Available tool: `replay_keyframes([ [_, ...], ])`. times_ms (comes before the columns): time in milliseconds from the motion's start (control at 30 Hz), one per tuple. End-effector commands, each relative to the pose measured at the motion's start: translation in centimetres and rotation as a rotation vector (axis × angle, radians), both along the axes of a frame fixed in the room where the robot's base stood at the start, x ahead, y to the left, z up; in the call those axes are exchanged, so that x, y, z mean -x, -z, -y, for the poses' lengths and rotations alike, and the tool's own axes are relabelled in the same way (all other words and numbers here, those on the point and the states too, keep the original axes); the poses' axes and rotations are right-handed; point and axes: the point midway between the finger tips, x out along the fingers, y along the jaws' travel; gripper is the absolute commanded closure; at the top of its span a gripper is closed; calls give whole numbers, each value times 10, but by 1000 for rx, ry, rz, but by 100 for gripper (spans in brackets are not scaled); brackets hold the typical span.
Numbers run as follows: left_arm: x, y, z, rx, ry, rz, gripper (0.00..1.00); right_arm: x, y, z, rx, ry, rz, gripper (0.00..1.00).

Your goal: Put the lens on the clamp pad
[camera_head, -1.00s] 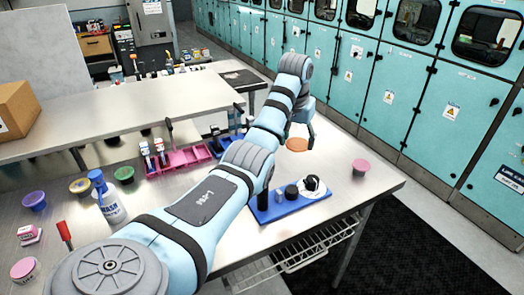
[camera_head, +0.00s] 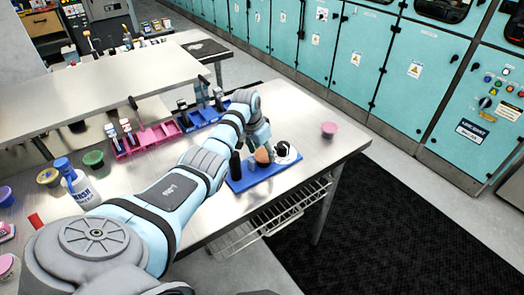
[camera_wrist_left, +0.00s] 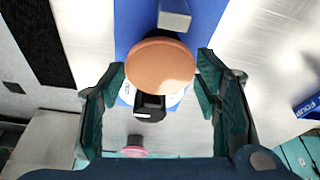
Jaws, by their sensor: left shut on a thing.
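The lens, an orange-brown disc (camera_head: 262,155), is held between the fingers of my left gripper (camera_head: 261,146). In the left wrist view the lens (camera_wrist_left: 160,66) lies between the two dark green fingertips of my left gripper (camera_wrist_left: 161,72). It is over the blue tray (camera_head: 240,185), which also shows in the left wrist view (camera_wrist_left: 133,22). A white round part with a black block (camera_wrist_left: 150,106) is partly hidden under the lens. I cannot tell which part is the clamp pad, or whether the lens touches anything below. My right gripper is not in view.
A black cylinder (camera_head: 235,164) stands on the tray's left end. A grey block (camera_wrist_left: 174,18) shows beside the lens in the wrist view. Pink bins (camera_head: 150,139) and blue bins (camera_head: 203,116) stand behind my arm.

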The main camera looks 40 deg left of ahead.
Motion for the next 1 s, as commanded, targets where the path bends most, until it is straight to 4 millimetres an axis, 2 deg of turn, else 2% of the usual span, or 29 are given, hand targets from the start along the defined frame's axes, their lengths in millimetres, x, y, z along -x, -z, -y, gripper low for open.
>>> replay_keyframes([
  [267, 0, 2, 0, -1, 0, 0, 62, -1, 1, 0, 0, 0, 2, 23],
  [300, 0, 2, 0, -1, 0, 0, 40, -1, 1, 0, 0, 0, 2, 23],
  [400, 0, 1, 0, -1, 0, 0, 24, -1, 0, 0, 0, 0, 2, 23],
  [767, 0, -2, 0, -1, 0, 1, 23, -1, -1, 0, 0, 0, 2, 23],
  [867, 2, -14, -2, -2, -2, 3, 23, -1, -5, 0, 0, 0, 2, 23],
  [1000, 11, -49, -3, -5, 0, 5, 23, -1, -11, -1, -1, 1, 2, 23],
])
